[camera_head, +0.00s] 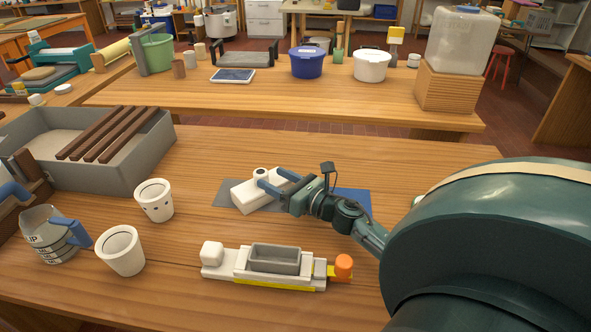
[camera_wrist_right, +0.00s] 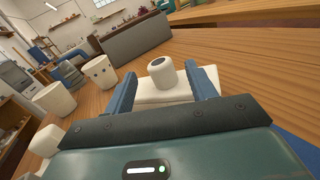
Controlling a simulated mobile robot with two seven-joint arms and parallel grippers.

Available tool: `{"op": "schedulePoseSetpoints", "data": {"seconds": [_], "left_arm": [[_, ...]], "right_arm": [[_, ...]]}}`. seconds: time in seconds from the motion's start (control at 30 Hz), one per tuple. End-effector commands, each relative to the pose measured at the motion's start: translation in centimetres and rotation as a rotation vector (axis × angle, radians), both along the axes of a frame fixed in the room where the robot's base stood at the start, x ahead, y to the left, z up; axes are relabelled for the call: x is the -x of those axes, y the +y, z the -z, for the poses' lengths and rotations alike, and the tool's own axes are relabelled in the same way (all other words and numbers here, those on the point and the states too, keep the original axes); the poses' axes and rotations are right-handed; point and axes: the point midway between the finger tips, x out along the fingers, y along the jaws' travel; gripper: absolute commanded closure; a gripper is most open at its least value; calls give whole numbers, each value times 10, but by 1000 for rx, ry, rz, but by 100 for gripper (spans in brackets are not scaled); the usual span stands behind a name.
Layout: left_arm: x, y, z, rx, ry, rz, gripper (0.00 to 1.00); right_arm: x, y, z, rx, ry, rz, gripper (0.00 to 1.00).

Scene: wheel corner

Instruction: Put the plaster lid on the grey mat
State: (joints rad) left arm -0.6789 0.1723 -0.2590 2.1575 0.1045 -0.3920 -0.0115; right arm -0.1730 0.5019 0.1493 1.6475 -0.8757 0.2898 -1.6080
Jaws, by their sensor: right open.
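The plaster lid (camera_head: 248,194) is a white slab with a round knob (camera_head: 261,174) on top. It lies on the grey mat (camera_head: 224,189), at a slant, covering much of it. My right gripper (camera_head: 266,180) is open at the lid, its blue fingers to either side of the knob. In the right wrist view the knob (camera_wrist_right: 162,72) stands between the two spread fingers, with the white slab (camera_wrist_right: 165,95) beneath. There are gaps beside the knob.
A blue mat (camera_head: 357,199) lies right of the grey one. A white mould with a grey tray (camera_head: 273,262) and orange knob stands in front. White cups (camera_head: 154,201) and a jug (camera_head: 48,238) stand left, before a grey bin (camera_head: 115,178) with brown slats. Table behind the mats is clear.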

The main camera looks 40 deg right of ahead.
Motion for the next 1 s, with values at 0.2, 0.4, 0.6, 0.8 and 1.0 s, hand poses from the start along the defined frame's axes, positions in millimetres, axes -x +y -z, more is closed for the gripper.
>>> {"op": "schedulePoseSetpoints", "data": {"seconds": [0.2,0.4,0.6,0.8,1.0], "left_arm": [[0,-1,3,13,-1,-2,38],[-1,-1,3,18,-4,-3,38],[-1,-1,3,19,-4,-5,38],[-1,0,3,19,-5,-7,38],[-1,0,3,19,-5,-7,38]], "right_arm": [[43,-8,2,-2,1,0,44],[64,-12,2,-2,0,0,44],[68,-13,1,-1,-1,0,44],[68,-13,1,-1,-1,0,44],[68,-13,1,-1,-1,0,44]]}}
